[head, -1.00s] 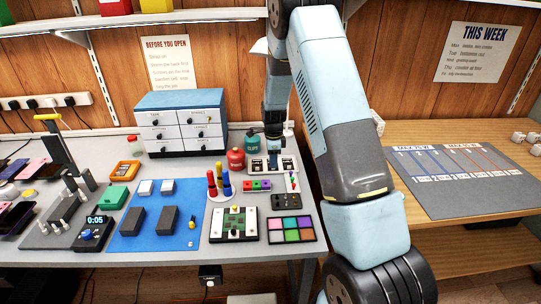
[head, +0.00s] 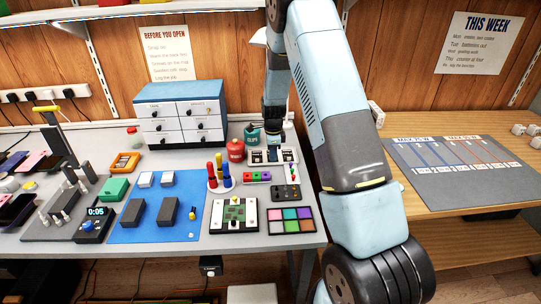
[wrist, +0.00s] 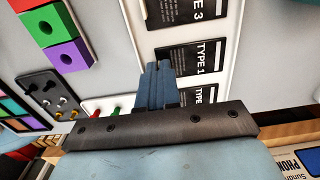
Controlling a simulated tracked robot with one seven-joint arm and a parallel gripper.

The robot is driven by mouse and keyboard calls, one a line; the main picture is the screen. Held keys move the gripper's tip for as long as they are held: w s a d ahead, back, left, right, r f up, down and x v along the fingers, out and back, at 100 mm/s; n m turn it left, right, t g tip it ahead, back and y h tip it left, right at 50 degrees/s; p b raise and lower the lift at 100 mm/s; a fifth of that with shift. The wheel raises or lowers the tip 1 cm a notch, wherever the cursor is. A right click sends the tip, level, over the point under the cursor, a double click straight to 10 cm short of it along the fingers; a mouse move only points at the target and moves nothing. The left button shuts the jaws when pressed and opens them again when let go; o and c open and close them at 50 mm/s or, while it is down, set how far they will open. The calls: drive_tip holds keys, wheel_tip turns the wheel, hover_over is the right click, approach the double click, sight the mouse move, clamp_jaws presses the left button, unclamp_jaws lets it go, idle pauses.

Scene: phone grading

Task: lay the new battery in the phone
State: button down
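The batteries are flat black labelled packs in a white tray (head: 293,172). In the wrist view one reads TYPE 1 (wrist: 197,57), with a TYPE 3 battery (wrist: 190,10) above it and another TYPE battery (wrist: 203,96) below. My gripper (wrist: 156,68) is over the tray. Its blue fingers lie close together, covering the left end of the TYPE 1 battery. No battery is visibly lifted, and the space between the fingertips is hidden. A phone (head: 234,214) with a green board lies open in a pale frame, in front of the tray in the head view.
A red bottle (head: 236,150) and a teal bottle (head: 252,135) stand left of the tray. A cup of coloured drivers (head: 219,178), a row of coloured blocks (head: 257,176) and a colour-celled box (head: 291,220) stand near the phone. A blue mat (head: 150,232) lies further left.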

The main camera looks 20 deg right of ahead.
drive_tip(key=shift+r, duration=0.2)
drive_tip(key=shift+s+r, duration=0.1)
drive_tip(key=shift+r, duration=2.25)
